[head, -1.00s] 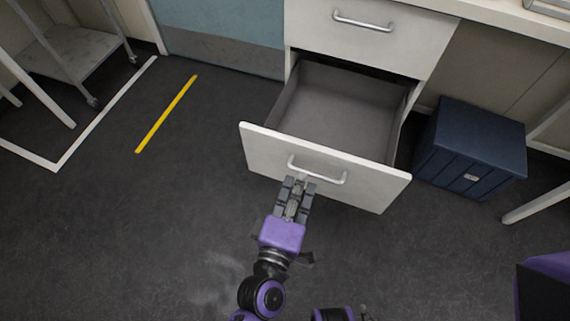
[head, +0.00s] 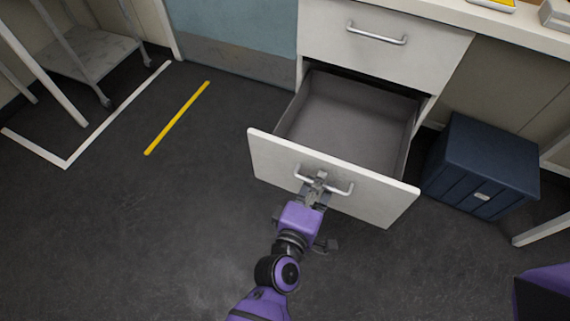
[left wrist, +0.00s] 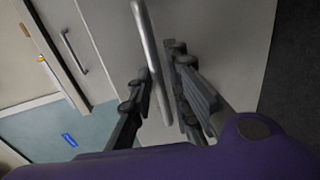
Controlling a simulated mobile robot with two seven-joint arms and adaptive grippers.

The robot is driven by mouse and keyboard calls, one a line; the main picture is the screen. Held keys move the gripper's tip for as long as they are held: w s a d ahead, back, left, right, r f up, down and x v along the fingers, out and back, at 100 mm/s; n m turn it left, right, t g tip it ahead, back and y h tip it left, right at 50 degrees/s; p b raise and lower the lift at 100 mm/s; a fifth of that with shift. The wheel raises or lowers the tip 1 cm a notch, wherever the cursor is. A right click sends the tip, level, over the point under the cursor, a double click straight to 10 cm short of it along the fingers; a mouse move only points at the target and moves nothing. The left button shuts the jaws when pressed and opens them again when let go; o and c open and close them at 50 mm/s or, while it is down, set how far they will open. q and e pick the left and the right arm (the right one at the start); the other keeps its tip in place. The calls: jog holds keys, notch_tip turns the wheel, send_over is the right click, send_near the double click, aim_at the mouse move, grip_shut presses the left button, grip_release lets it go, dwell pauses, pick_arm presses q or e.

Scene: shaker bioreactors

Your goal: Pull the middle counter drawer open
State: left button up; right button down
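The opened drawer (head: 350,112) is pulled well out below a closed drawer in the white counter, and its inside looks empty. The bar handle (head: 341,189) is on its white front panel (head: 275,160). My left gripper (head: 318,181) is at this handle, its fingers on either side of the bar and drawn close in around it. In the left wrist view the handle (left wrist: 147,40) runs between the two fingers (left wrist: 160,85); the exact contact is hard to see. My right gripper is not in view.
A closed drawer (head: 385,62) with its own handle is above. A dark blue box (head: 485,165) stands on the floor to the right. A grey trolley (head: 85,55) stands at the far left. The floor (head: 130,230) left of the drawer is clear, with white and yellow lines.

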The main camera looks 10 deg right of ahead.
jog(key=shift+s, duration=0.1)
pick_arm(q)
grip_shut()
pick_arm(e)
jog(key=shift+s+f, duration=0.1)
pick_arm(q)
jog(key=shift+r+x, duration=0.15)
jog(key=shift+x, duration=0.7)
jog(key=shift+r+x, duration=0.2)
jog(key=shift+x, duration=0.6)
grip_release()
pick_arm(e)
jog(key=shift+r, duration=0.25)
pick_arm(q)
jog(key=v, duration=1.2)
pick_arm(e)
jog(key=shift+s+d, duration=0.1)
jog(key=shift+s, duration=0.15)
